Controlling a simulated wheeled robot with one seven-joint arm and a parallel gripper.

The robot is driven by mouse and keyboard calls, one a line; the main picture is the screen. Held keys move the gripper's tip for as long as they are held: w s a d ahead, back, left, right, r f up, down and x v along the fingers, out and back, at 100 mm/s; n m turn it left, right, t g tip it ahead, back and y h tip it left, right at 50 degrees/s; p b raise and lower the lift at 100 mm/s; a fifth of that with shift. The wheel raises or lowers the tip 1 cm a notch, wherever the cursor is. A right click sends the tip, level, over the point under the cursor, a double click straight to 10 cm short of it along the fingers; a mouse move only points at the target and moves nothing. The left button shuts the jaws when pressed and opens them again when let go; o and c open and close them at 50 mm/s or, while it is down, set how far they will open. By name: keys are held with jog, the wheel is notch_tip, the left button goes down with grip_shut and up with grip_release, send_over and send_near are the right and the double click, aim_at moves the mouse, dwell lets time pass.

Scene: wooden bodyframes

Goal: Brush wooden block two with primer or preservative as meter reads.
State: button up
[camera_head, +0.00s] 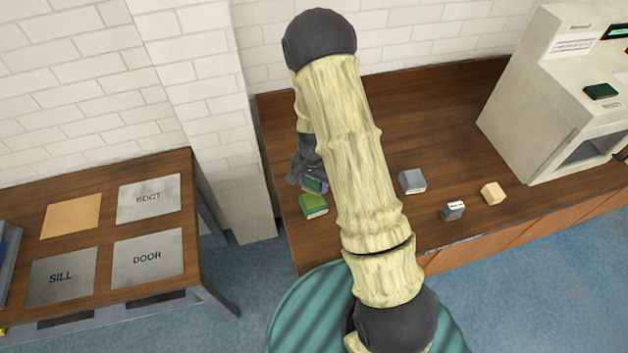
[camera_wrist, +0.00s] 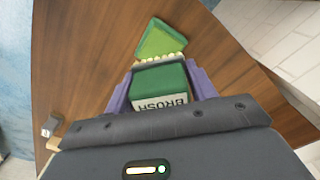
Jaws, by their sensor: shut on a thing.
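My gripper (camera_head: 309,180) is low over the left part of the wooden bench. In the wrist view its purple fingers (camera_wrist: 160,88) are shut on a green brush (camera_wrist: 160,77) with a white label reading BRUSH. The pale bristles point away from me, at the near edge of a green pad-like block (camera_wrist: 161,40); I cannot tell if they touch it. The green block also shows in the head view (camera_head: 313,205). A small tan wooden block (camera_head: 492,193) lies on the bench at right. No block number is readable. The meter's reading is not legible.
A grey block (camera_head: 412,180) and a small grey-and-white block (camera_head: 453,210) lie on the bench (camera_head: 440,130). A cream machine (camera_head: 545,100) with a green-lit display stands at right. A side table at left holds plates marked BOOT (camera_head: 149,198), DOOR (camera_head: 148,258) and SILL (camera_head: 61,277).

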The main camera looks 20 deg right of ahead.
aim_at(313, 188)
jog(key=shift+f+b, duration=1.75)
jog(key=shift+f, duration=0.95)
jog(key=shift+s+f+b, duration=0.1)
jog(key=shift+f+b, duration=0.3)
jog(key=shift+f, duration=0.15)
dwell(0.4)
jog(key=shift+r, duration=0.1)
jog(key=shift+r+p, duration=1.25)
jog(key=shift+r, duration=0.35)
jog(key=shift+r+p, duration=0.6)
jog(key=shift+r, duration=0.3)
jog(key=shift+r+p, duration=0.7)
jog(key=shift+r, duration=0.3)
